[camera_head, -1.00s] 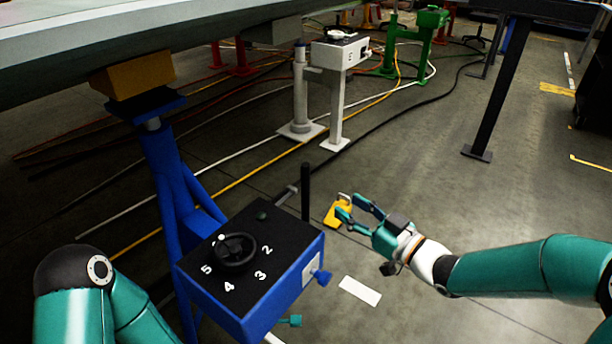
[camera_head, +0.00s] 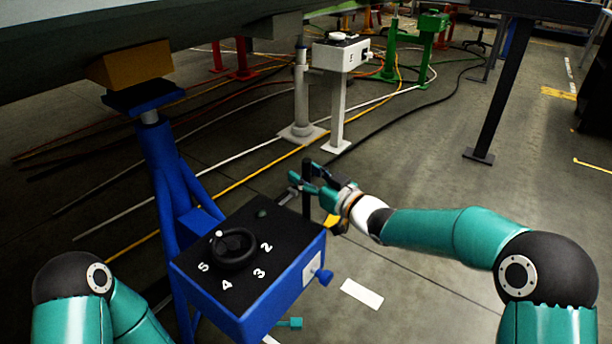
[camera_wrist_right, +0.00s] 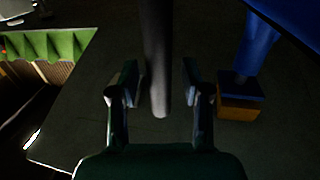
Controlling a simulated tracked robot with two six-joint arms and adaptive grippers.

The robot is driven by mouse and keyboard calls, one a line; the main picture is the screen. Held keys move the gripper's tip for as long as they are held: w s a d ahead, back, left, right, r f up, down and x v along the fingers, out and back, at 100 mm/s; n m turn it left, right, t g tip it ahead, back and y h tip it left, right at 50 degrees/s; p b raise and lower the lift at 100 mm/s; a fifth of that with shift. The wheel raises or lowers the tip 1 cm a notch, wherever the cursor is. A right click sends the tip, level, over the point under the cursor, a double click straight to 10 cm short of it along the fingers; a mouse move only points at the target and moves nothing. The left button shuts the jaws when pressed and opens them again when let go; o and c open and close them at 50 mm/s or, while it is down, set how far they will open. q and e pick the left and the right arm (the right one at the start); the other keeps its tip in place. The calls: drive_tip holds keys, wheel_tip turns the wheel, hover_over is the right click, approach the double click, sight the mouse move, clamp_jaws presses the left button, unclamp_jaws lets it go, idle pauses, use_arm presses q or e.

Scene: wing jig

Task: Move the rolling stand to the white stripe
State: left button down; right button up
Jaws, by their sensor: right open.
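The blue rolling stand (camera_head: 250,305) has a black top with a dial and numbers, and a blue post under a yellow block. A black upright handle (camera_head: 307,205) rises at its far right corner. The white stripe (camera_head: 361,294) lies on the floor just right of the stand. My right gripper (camera_head: 305,180) is open at the upper part of the handle. In the right wrist view the dark handle (camera_wrist_right: 157,50) stands between the two spread fingers (camera_wrist_right: 158,88), with gaps visible on both sides. My left gripper is out of view; only part of that arm shows.
A large wing-like panel (camera_head: 60,70) hangs over the upper left. A white stand (camera_head: 340,55) and a green stand (camera_head: 433,22) are farther back. Cables cross the floor behind the blue stand. A dark table leg (camera_head: 495,100) stands at right. The floor right of the stripe is clear.

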clamp_jaws()
drive_tip(key=shift+d, duration=0.1)
idle(0.3)
